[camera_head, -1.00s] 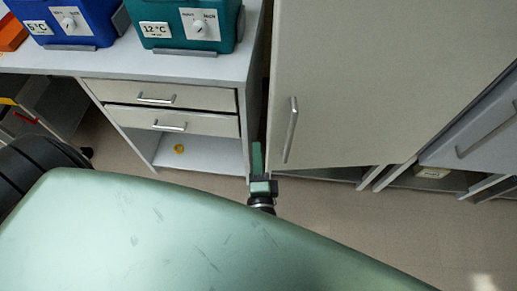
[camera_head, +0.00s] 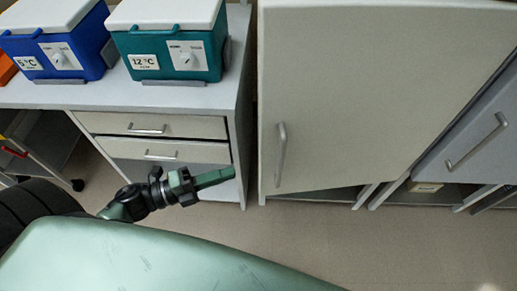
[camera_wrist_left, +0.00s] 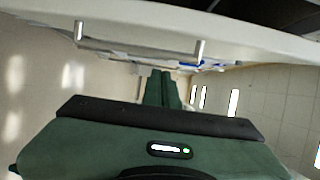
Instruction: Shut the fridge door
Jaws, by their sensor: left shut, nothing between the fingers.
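The fridge door (camera_head: 350,90) is a large pale grey panel with an upright metal bar handle (camera_head: 281,155) near its left edge. Its lower edge slants up to the right. How wide any gap behind it is cannot be seen from here. My left gripper (camera_head: 215,179) is shut and empty, left of the door and handle and apart from them, in front of the drawer unit. In the left wrist view its green fingers (camera_wrist_left: 163,90) are together, below a pale panel edge with a bar handle (camera_wrist_left: 200,50). My right gripper is out of view.
A drawer unit (camera_head: 150,125) stands left of the door, with a blue cooler box (camera_head: 60,60) and a teal cooler box (camera_head: 170,62) on top. A grey drawer front with a handle (camera_head: 477,142) is at the right. Open floor (camera_head: 330,235) lies in front.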

